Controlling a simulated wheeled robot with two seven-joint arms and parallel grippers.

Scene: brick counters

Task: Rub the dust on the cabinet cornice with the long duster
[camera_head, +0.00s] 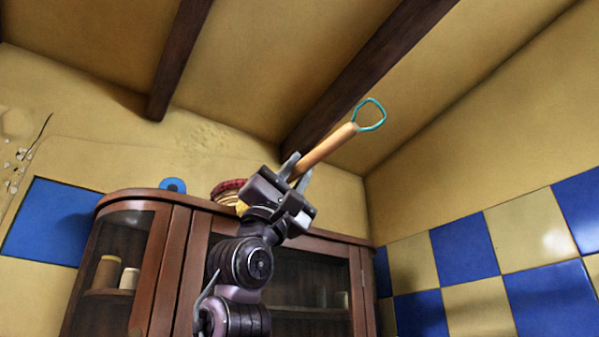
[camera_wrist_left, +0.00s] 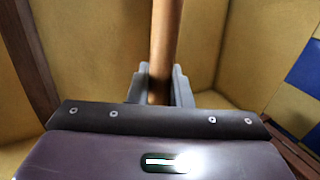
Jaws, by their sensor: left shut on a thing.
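My left gripper (camera_head: 297,172) is raised in front of the cabinet, its fingers above the cornice line in the head view. It is shut on the long duster's orange-brown wooden handle (camera_head: 328,145), which slants up to the right and ends in a teal loop. The handle also shows between the fingers in the left wrist view (camera_wrist_left: 166,35). The duster's dusting end cannot be made out. The reddish-brown cabinet cornice (camera_head: 343,237) runs along the cabinet's top, partly hidden behind my arm. I cannot make out the dust. My right gripper is out of view.
A blue ring-shaped thing (camera_head: 172,185) and a red and cream item (camera_head: 229,190) show at the cabinet top. The item is partly hidden by my gripper. Jars (camera_head: 107,272) stand behind the cabinet glass. Dark ceiling beams (camera_head: 345,85) cross above. A tiled wall is right.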

